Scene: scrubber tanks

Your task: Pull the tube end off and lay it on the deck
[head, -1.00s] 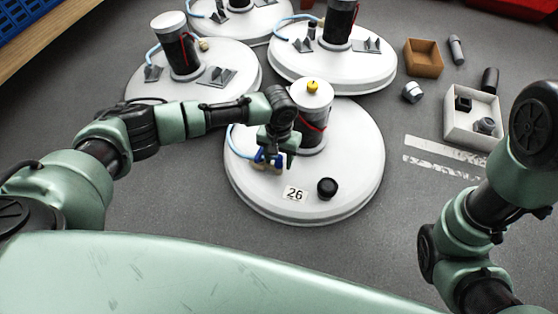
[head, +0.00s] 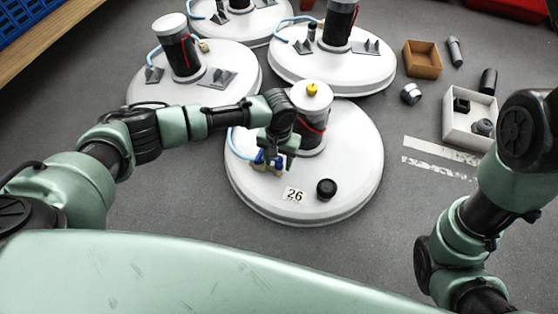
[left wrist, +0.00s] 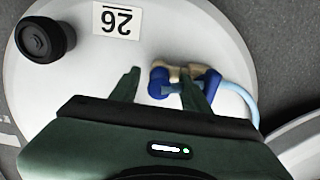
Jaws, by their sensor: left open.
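The white round tank lid with the 26 label (head: 295,194) carries a pale blue tube that ends in blue fittings with a brass piece. In the left wrist view the tube (left wrist: 240,98) curves in from the right to a blue fitting (left wrist: 208,80) beside a brass piece (left wrist: 172,72). Another blue part (left wrist: 158,84) is left of it. My left gripper (left wrist: 160,72) is open, one finger left of the fittings, the other overlapping them; contact is unclear. In the head view my left gripper (head: 270,158) is over the fittings and partly hides them. My right gripper is out of view.
A black knob (head: 326,189) stands near the lid's front. The lid's front and right surface is mostly clear. Other tanks stand behind; a white box (head: 451,127) and a brown box (head: 423,72) are at right.

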